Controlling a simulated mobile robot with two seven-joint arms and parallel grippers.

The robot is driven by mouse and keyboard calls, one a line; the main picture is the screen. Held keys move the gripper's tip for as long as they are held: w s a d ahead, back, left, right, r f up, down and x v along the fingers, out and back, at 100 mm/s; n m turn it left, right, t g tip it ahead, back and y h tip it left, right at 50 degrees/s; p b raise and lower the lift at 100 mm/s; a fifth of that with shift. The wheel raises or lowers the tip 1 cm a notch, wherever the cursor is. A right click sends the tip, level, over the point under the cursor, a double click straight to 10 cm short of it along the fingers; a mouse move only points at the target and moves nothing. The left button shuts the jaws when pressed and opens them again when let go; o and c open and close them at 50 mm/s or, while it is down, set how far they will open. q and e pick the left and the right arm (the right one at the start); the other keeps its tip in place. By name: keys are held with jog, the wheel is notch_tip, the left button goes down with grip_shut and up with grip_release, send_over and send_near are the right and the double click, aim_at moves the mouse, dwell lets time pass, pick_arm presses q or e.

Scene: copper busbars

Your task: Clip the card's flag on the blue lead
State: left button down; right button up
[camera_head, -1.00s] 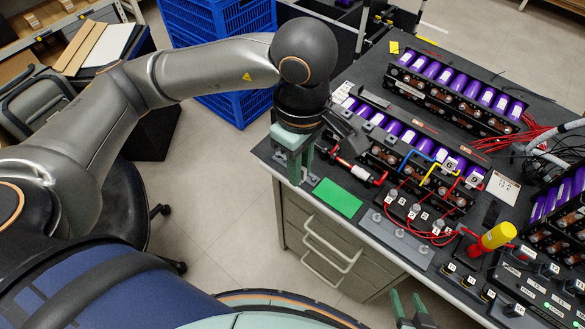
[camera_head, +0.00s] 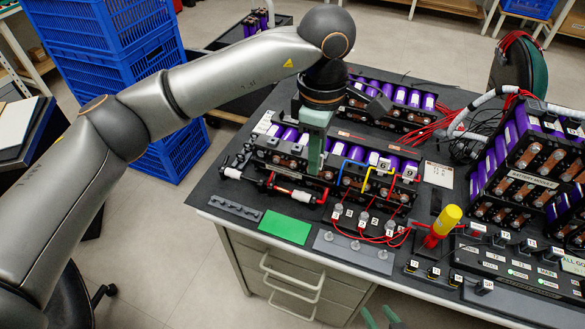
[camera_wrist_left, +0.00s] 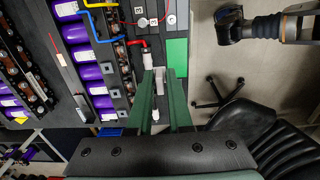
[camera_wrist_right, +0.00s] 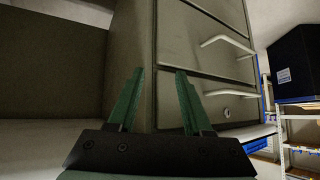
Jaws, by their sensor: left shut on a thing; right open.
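My left gripper (camera_head: 314,168) is over the near edge of the middle battery pack (camera_head: 290,155), left of the blue lead (camera_head: 351,163). In the left wrist view its fingers (camera_wrist_left: 160,82) are shut on a small pale grey piece (camera_wrist_left: 146,90), mostly hidden; I cannot read any mark on it. The blue lead arches over the pack, left of a yellow lead (camera_head: 368,180) and a red one, and shows in the left wrist view (camera_wrist_left: 72,40). A white card (camera_head: 438,174) lies right of the pack; its text is unreadable. My right gripper (camera_head: 381,318) is open and empty before the drawers (camera_wrist_right: 205,60).
A green mat (camera_head: 285,227) lies at the bench's front edge beside a grey slotted strip (camera_head: 235,207). Numbered grey pieces (camera_head: 363,220) with red wires stand to its right. A yellow-handled tool (camera_head: 446,220) stands farther right, near a labelled panel (camera_head: 510,270).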

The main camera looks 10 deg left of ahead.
pick_arm(q)
jog(key=w+d, duration=0.2)
jog(key=p, duration=0.4)
send_near(356, 163)
jog(key=shift+w, duration=0.1)
dwell(0.3)
jog(key=shift+f+b, duration=1.55)
jog(key=shift+f, duration=1.05)
jog(key=shift+f+b, duration=0.2)
jog(key=shift+b, duration=0.1)
jog(key=shift+f, duration=0.35)
